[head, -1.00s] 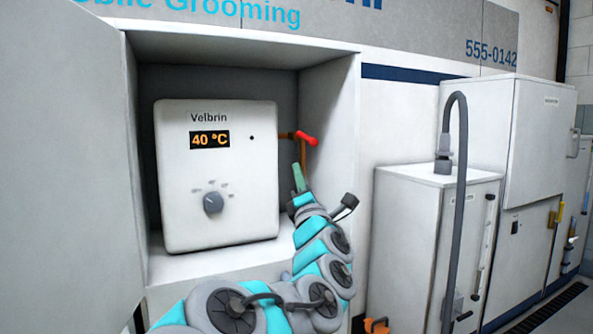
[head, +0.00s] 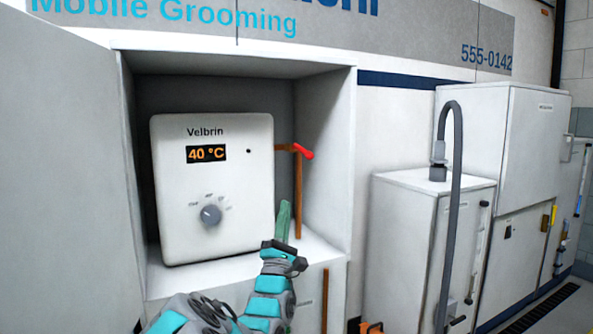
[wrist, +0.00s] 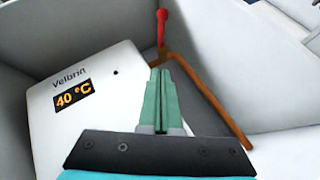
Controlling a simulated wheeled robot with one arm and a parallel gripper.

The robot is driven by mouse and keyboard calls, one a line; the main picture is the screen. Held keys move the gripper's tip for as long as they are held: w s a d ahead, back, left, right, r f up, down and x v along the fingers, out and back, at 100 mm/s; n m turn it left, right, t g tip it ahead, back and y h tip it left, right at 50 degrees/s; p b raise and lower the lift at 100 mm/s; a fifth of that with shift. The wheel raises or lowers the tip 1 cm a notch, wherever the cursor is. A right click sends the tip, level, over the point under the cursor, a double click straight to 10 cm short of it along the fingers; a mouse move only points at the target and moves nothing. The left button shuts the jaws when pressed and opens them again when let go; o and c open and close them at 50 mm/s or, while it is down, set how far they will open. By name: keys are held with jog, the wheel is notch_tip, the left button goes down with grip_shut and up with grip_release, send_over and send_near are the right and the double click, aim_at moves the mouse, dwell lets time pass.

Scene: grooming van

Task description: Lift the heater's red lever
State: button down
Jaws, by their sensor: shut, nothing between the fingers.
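The white heater (head: 240,225) stands in an open cabinet bay, with a display reading 40 °C and a grey dial. Its red lever (head: 302,151) is at the upper right side, on a copper pipe (head: 298,195); in the head view it slants down to the right. The red lever also shows at the top of the wrist view (wrist: 161,28), beyond the fingertips. My gripper (head: 284,206) has green fingers, closed together and empty. It is below the lever, in front of the lower pipe, and apart from the lever. The fingertips also show in the wrist view (wrist: 160,73).
The bay's side wall (head: 330,150) stands close to the right of the pipe. An open cabinet door (head: 65,170) is on the left. A white cabinet with a grey hose (head: 457,200) stands further right. The bay floor in front of the heater is bare.

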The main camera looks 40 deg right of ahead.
aim_at(302, 151)
jog(key=s+r+p+x, duration=0.1)
jog(key=s+p+x, duration=0.1)
jog(key=x, duration=1)
jog(key=shift+s+d+r, duration=0.15)
jog(key=shift+d+r, duration=0.2)
jog(key=shift+d, duration=0.1)
jog(key=shift+a, duration=0.15)
